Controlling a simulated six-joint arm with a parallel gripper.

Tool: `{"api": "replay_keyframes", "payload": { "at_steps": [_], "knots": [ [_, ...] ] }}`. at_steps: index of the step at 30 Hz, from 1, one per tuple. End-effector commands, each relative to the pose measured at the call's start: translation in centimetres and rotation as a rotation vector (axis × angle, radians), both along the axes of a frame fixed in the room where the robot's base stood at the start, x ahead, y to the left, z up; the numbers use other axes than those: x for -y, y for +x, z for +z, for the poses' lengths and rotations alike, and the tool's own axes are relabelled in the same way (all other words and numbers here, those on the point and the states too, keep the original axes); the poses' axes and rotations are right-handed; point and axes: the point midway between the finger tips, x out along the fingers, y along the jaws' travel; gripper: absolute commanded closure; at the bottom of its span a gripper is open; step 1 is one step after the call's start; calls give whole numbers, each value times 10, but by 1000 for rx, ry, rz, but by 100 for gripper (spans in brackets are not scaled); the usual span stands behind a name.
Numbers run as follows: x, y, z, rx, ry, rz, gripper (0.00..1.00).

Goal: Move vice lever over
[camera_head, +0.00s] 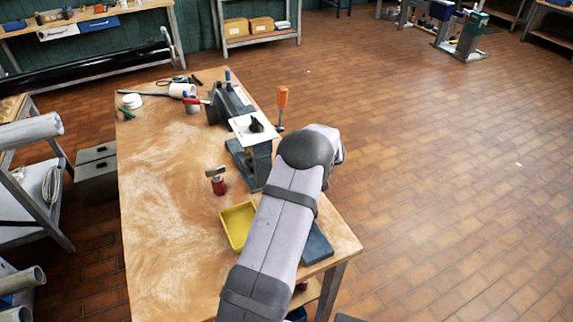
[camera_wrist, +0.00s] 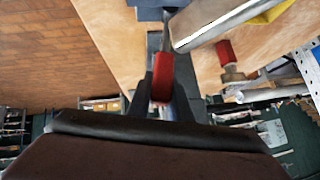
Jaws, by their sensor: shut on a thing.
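The grey vice (camera_head: 262,165) stands on the wooden bench, with a white plate (camera_head: 250,127) bearing a black mark above it. An upright orange handle (camera_head: 282,97) shows at its far right. In the wrist view, the vice lever (camera_wrist: 162,76) has a red grip. My gripper (camera_wrist: 161,98) shows only as dark parts at either side of this grip and is shut on it. In the head view my arm hides my gripper and the near side of the vice.
A red-bodied tool (camera_head: 217,182) with a metal top stands left of the vice. A yellow tray (camera_head: 237,224) and a blue-grey block (camera_head: 317,245) lie beside my arm. White cups and hand tools lie at the bench's far end. The bench's left half (camera_head: 160,220) is clear.

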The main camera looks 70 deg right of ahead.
Motion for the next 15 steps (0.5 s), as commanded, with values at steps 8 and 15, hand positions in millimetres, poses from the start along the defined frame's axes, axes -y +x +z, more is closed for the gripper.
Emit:
{"api": "replay_keyframes", "payload": {
  "at_steps": [8,15],
  "knots": [
    [-3,6,-4,-43,-45,3,100],
    [-10,12,-2,-105,-107,1,100]
  ]
}}
